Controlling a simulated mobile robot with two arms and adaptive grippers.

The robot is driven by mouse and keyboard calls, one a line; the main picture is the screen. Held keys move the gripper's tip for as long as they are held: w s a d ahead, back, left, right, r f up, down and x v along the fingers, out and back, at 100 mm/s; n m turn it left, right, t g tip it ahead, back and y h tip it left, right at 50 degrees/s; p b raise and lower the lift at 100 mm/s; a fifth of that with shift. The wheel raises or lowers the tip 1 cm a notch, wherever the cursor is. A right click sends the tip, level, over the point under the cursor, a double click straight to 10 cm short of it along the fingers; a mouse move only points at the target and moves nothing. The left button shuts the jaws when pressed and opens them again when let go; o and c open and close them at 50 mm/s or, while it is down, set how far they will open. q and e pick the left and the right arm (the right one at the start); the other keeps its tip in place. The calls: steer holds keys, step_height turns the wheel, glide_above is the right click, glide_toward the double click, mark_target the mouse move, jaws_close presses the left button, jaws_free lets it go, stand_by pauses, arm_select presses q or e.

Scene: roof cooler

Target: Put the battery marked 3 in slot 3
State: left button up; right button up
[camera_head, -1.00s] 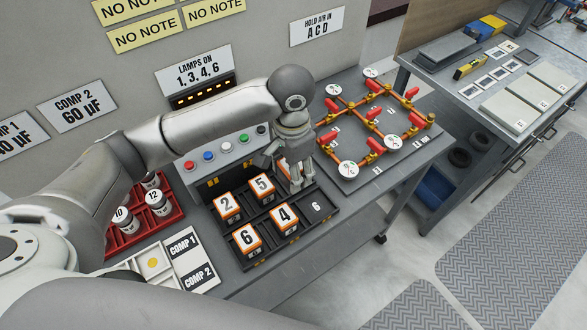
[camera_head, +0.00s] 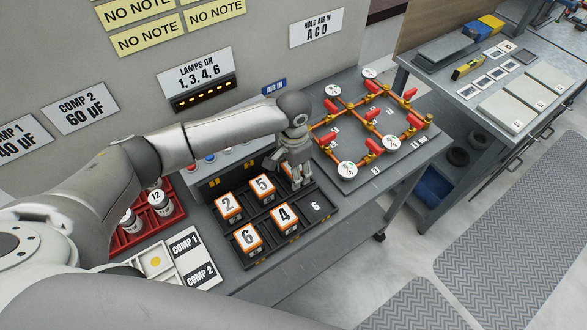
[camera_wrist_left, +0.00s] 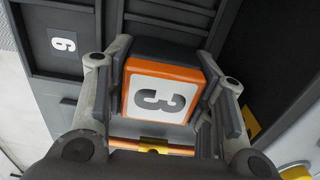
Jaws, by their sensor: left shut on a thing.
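My left gripper (camera_head: 298,180) is shut on an orange-and-black battery marked 3 (camera_wrist_left: 160,92), whose white label faces the left wrist camera. In the head view the gripper points down at the back right of the black battery tray (camera_head: 318,221). My gripper covers most of this battery and the back right slot there, so I cannot tell whether the battery rests on the slot floor. The front right slot, marked 6 (camera_head: 315,206), is empty, and its mark also shows in the left wrist view (camera_wrist_left: 64,44). My right gripper is not in view.
Batteries marked 2 (camera_head: 228,205), 5 (camera_head: 262,186), 6 (camera_head: 249,238) and 4 (camera_head: 285,216) stand in the other slots. The button panel (camera_head: 228,158) is behind the tray. Orange pipes with red valves (camera_head: 374,145) stand close on the right.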

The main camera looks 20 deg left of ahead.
arm_select(q)
steer(key=o, duration=1)
steer(key=shift+f, duration=0.1)
steer(key=shift+c, duration=0.2)
step_height(320, 180, up, 11)
steer(key=shift+d+r+b, duration=0.1)
steer(key=shift+b, duration=0.65)
steer(key=shift+r, duration=0.6)
